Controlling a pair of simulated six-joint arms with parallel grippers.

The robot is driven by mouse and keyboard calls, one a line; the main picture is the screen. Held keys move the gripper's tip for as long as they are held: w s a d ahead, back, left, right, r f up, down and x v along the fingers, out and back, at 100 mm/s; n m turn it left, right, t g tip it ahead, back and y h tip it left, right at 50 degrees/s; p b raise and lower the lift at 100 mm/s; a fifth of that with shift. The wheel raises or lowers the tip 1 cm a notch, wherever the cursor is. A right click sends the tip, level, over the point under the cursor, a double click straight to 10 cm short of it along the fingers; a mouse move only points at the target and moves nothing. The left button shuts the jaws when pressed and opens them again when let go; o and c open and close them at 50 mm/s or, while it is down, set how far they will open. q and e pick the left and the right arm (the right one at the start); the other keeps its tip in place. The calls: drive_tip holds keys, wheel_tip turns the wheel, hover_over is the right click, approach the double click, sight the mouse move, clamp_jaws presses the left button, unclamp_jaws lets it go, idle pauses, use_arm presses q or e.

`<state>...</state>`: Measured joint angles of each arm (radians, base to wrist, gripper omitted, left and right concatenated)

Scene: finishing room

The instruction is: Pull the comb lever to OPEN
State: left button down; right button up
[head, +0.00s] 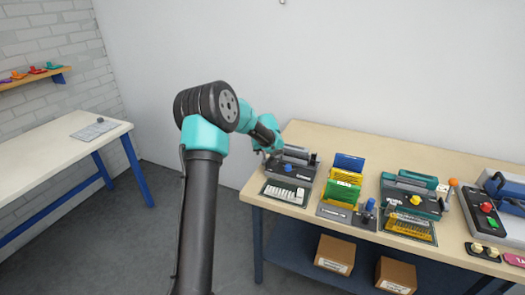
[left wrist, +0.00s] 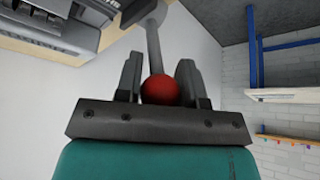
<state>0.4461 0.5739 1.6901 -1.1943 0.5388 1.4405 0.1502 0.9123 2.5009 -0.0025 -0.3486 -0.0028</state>
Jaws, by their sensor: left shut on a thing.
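My left gripper (head: 268,149) is at the left side of the grey comb machine (head: 290,172) on the back table. In the left wrist view the left gripper (left wrist: 158,78) is shut on the red ball knob (left wrist: 160,90) of the comb lever, with one finger on each side of it. The lever's grey shaft (left wrist: 153,48) runs from the knob up toward the machine (left wrist: 65,25). In the head view my gripper and arm hide the knob and lever. No OPEN mark can be read. My right gripper is not in view.
Right of the machine stand a rack of coloured sheets (head: 343,180), a teal machine (head: 412,195) with an orange-knobbed lever (head: 453,182), and another machine (head: 500,205). Boxes (head: 335,254) sit on the shelf below. Floor lies clear between this table and the left table (head: 50,150).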

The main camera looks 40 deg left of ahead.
use_arm(q)
drive_tip(key=shift+s+f, duration=0.1)
idle(0.6)
drive_tip(key=c, duration=0.8)
unclamp_jaws()
drive_tip(key=shift+o, duration=0.2)
drive_tip(key=v, duration=1.7)
drive_tip(key=shift+s, duration=0.1)
